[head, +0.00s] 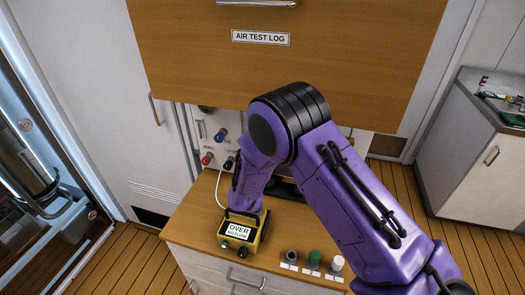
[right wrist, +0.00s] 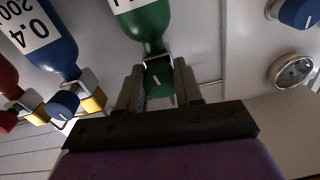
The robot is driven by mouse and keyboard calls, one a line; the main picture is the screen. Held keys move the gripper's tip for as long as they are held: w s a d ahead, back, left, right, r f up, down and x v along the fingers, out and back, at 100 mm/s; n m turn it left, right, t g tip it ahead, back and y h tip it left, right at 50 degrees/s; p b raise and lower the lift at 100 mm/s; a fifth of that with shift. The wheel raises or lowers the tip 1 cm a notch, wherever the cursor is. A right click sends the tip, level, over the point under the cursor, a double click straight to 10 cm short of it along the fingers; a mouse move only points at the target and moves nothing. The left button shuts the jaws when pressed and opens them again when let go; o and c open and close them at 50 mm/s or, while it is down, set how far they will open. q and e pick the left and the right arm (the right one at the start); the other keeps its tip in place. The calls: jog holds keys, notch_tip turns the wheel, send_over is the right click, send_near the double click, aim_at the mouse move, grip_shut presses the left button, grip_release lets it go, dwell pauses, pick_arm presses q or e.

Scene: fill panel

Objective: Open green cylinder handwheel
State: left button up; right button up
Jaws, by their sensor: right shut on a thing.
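In the right wrist view the green cylinder (right wrist: 147,30) hangs neck down, with its green handwheel (right wrist: 158,81) below the neck. My right gripper (right wrist: 158,85) has one finger on each side of the green handwheel and is shut on it. In the head view my purple right arm covers the cylinders, and the right gripper is hidden behind it. My left gripper is not in view.
A blue cylinder (right wrist: 50,45) with a blue handwheel (right wrist: 62,105) hangs to the left, beside a red one (right wrist: 8,88). A gauge (right wrist: 291,70) sits at right. A yellow meter (head: 238,246) reading "OVER NO FLOW" stands on the wooden counter (head: 190,222).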

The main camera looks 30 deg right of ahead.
jog(key=o, duration=1)
jog(key=shift+o, duration=0.2)
jog(key=b+v, duration=0.3)
jog(key=v, duration=0.7)
jog(key=shift+s+a, duration=0.2)
jog(key=shift+s, duration=0.05)
